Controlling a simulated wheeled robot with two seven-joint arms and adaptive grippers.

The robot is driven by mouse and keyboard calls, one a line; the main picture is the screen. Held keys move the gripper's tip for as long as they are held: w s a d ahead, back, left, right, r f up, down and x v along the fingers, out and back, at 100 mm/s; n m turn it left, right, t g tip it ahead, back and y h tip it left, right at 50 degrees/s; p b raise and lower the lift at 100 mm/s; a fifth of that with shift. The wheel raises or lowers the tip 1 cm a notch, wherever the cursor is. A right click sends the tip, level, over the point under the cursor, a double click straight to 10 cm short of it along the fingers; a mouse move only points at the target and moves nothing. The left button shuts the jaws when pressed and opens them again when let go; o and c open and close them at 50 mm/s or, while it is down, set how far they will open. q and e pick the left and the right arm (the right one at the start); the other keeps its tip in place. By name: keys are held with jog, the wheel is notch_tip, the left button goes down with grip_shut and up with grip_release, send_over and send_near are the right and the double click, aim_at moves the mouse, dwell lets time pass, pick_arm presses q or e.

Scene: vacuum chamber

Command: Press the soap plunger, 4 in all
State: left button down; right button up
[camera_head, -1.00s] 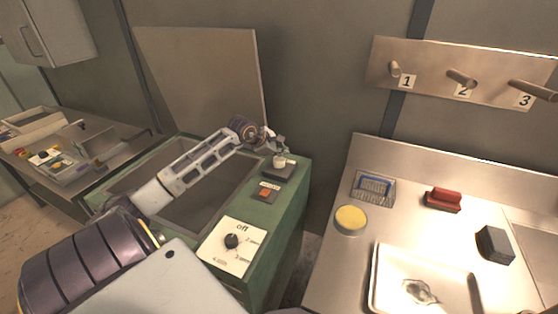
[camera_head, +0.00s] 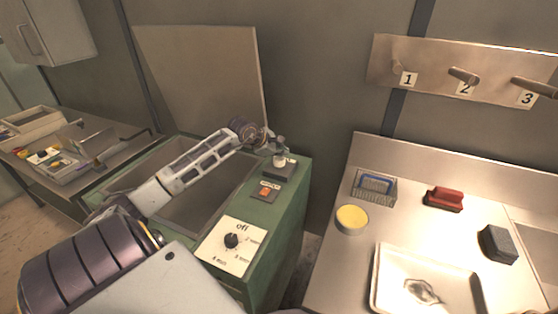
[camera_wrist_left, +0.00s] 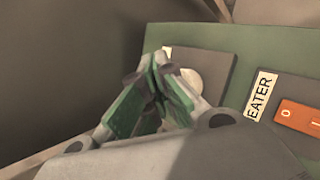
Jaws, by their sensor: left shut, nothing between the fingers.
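A pale round knob (camera_wrist_left: 190,82), which looks like the soap plunger, sits on a dark plate (camera_wrist_left: 215,68) at the far right corner of the green cabinet. The plate also shows in the head view (camera_head: 286,173). My left gripper (camera_head: 280,160) is over that plate, fingers pointing down. In the left wrist view its green-padded fingers (camera_wrist_left: 155,85) are shut and empty, and they partly hide the knob. I cannot tell whether the fingertips touch it. My right gripper is not in view.
A heater switch (camera_head: 264,194) and a dial (camera_head: 231,241) are on the cabinet top, beside its open basin (camera_head: 195,208). A raised lid (camera_head: 200,85) stands behind. To the right, a steel counter holds a yellow round item (camera_head: 352,218), a red-handled item (camera_head: 444,198) and a tray (camera_head: 377,280).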

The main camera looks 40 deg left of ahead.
pick_arm(q)
jog(key=shift+f, duration=0.1)
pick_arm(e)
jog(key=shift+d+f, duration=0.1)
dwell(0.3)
